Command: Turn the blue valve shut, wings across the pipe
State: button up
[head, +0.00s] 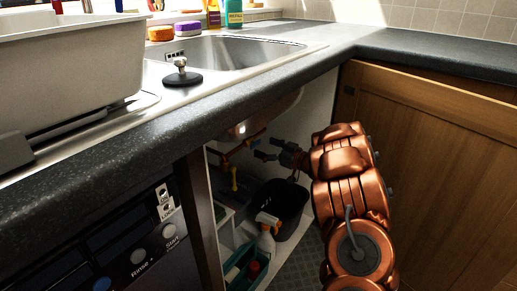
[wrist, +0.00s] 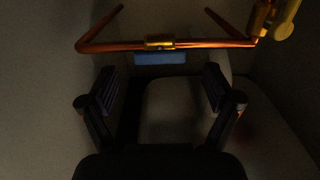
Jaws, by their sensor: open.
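The blue valve handle (wrist: 160,58) shows in the wrist view as a flat bar just below a brass valve body (wrist: 160,42) on a horizontal copper pipe (wrist: 112,46). Its long side lies along the pipe, not across it. My gripper (wrist: 160,82) is open and empty, with one finger on each side of the handle's line; the handle appears beyond the fingertips and untouched. In the head view my gripper (head: 268,148) reaches into the cabinet under the sink, to the right of the copper pipes (head: 242,146). I cannot make out the blue handle there.
A yellow handle (wrist: 286,18) sits on a brass fitting at the pipe's right end. Below in the cabinet are a dark bin (head: 292,205), a spray bottle (head: 266,235) and a teal caddy (head: 240,268). The sink and worktop (head: 240,100) are overhead.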

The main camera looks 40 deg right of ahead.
aim_at(257, 144)
jog(key=shift+b+x, duration=0.45)
jog(key=shift+x, duration=1.2)
jog(key=shift+c, duration=0.4)
jog(key=c, duration=1.1)
